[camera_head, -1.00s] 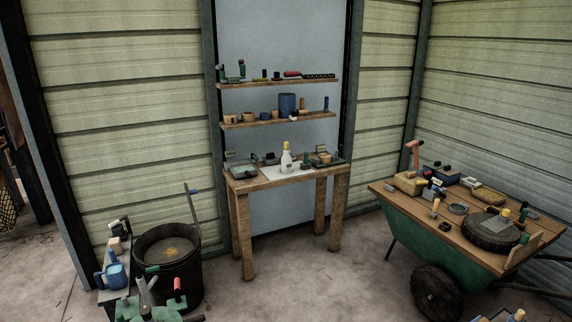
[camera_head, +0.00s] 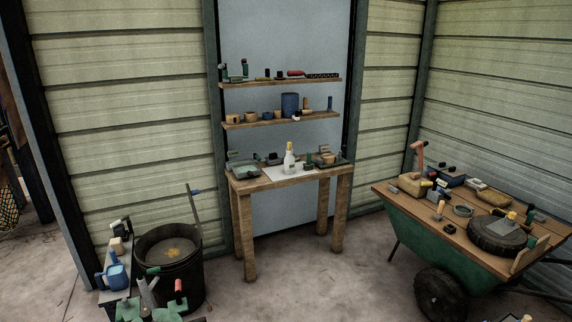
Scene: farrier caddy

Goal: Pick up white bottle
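The white bottle (camera_head: 289,160) with a yellow cap stands upright on a white sheet (camera_head: 270,174) on the small wooden table (camera_head: 246,183) at the back wall. Small trays and tools stand on both sides of it. I cannot make out either of my grippers in the head view.
Two wooden shelves (camera_head: 290,120) with small items hang above the table. A green wheelbarrow (camera_head: 420,240) with a loaded plank top stands right. A black bucket (camera_head: 180,272) and a low bench with a blue jug (camera_head: 115,277) stand left. Concrete floor before the table is clear.

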